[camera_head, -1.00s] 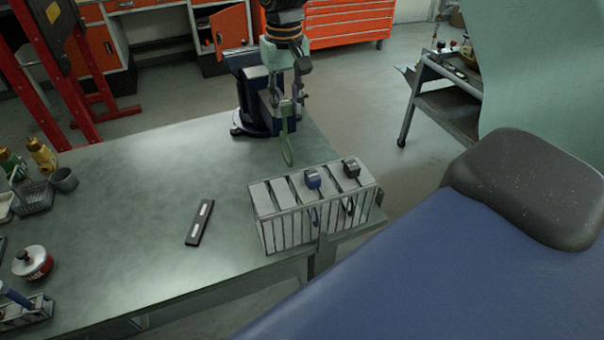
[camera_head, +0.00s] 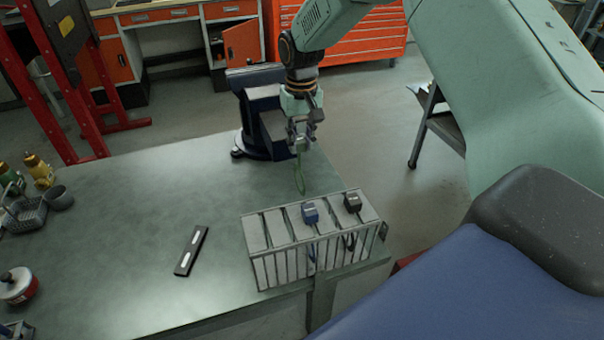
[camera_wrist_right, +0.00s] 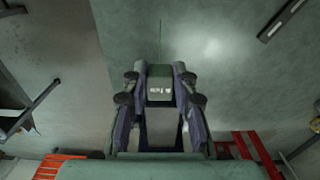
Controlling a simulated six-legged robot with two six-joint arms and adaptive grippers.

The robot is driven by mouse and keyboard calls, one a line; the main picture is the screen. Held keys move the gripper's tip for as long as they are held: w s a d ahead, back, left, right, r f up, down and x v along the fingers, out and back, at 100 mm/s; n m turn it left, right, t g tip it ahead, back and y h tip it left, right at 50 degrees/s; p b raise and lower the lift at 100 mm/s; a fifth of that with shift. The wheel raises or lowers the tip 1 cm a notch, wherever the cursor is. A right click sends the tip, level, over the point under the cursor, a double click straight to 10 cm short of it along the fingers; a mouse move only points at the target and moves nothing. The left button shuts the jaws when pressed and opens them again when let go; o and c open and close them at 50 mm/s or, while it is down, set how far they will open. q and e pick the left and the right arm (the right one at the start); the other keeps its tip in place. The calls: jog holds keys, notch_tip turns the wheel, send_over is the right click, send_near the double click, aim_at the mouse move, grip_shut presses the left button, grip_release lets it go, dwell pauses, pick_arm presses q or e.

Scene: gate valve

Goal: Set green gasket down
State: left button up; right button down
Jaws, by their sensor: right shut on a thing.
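The green gasket (camera_head: 300,178) is a thin ring seen nearly edge-on, hanging below my right gripper (camera_head: 299,146) just behind the slotted rack. My right gripper is shut on it, above the back part of the workbench (camera_head: 130,220). In the right wrist view, a small grey-green block with a label (camera_wrist_right: 160,90) sits between the fingertips of my right gripper (camera_wrist_right: 160,82). The gasket there (camera_wrist_right: 160,40) is a thin line running up from it. I cannot tell whether its lower edge touches the bench. My left gripper is not in view.
A slotted rack (camera_head: 262,277) with a blue-headed and a black-headed item stands at the bench's right edge. A dark vise (camera_head: 263,125) stands behind the gripper. A black bar (camera_head: 191,250) lies left of the rack.

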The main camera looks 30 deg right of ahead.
aim_at(300, 161)
notch_tip(300, 161, down, 2)
jog(key=shift+w+f, duration=0.1)
jog(key=shift+f, duration=0.15)
jog(key=shift+a+f, duration=0.15)
jog(key=shift+f, duration=0.3)
jog(key=shift+s+f, duration=0.15)
jog(key=shift+f, duration=0.4)
jog(key=shift+s+f, duration=0.15)
jog(key=shift+f, duration=0.35)
jog(key=shift+w+f, duration=0.35)
jog(key=shift+f, duration=0.2)
jog(key=c, duration=1.5)
grip_release()
jog(key=shift+s, duration=0.1)
jog(key=o, duration=0.3)
jog(key=shift+s+r, duration=0.15)
jog(key=shift+r, duration=0.05)
jog(key=shift+o, duration=0.7)
jog(key=shift+w+f, duration=0.2)
notch_tip(300, 161, up, 11)
jog(key=shift+s+r+b, duration=0.15)
jog(key=shift+r+b, duration=0.05)
jog(key=shift+b, duration=0.1)
jog(key=shift+s+r, duration=0.1)
jog(key=shift+r, duration=0.45)
jog(key=shift+f, duration=0.1)
